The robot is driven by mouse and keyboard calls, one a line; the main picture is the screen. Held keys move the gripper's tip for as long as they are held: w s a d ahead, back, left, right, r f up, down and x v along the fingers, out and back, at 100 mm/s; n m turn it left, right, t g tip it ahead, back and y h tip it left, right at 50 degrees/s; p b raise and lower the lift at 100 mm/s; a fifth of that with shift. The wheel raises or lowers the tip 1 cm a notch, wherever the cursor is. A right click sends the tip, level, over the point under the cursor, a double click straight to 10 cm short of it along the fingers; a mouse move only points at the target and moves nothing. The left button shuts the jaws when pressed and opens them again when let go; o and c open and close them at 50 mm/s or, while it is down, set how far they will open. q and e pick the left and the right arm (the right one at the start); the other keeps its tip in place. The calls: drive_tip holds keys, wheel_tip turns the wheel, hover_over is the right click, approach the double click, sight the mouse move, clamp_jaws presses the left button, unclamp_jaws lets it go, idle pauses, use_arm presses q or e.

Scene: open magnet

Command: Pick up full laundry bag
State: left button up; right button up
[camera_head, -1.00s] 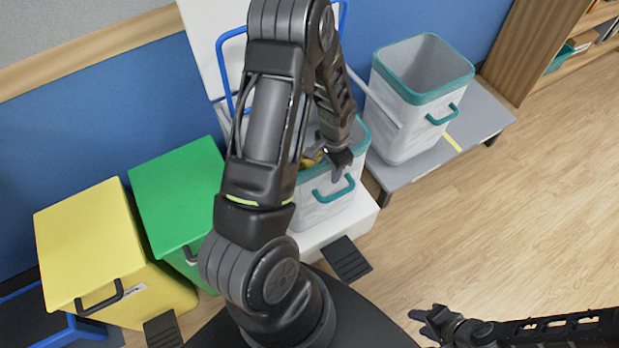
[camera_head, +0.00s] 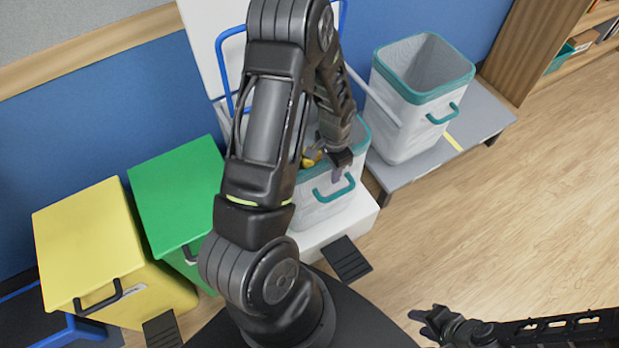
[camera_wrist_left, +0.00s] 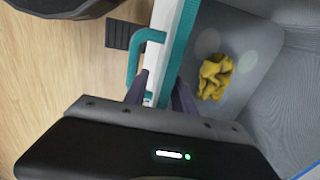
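A white laundry bag with a teal rim and a teal handle (camera_head: 334,188) stands in the middle of the head view, partly hidden by my left arm. My left gripper (camera_head: 340,165) is at its front rim, above the handle. In the left wrist view its two fingers (camera_wrist_left: 161,90) straddle the teal rim (camera_wrist_left: 181,45), one inside the bag and one outside beside the handle (camera_wrist_left: 136,62). Whether they press on the wall cannot be told. A crumpled yellow cloth (camera_wrist_left: 214,76) lies inside the bag. My right gripper (camera_head: 423,322) is low at the right, empty, fingers apart.
A second white bag with a teal rim (camera_head: 422,95) stands on a grey platform (camera_head: 475,115) to the right and looks empty. A green bin (camera_head: 178,185) and a yellow bin (camera_head: 85,245), both lidded, stand left. A bookshelf (camera_head: 535,45) is at back right. Wooden floor (camera_head: 500,220) is clear.

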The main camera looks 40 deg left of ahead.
use_arm(q)
drive_tip(key=shift+c, duration=0.2)
clamp_jaws()
idle(0.8)
idle(0.5)
drive_tip(key=shift+w+r, duration=0.1)
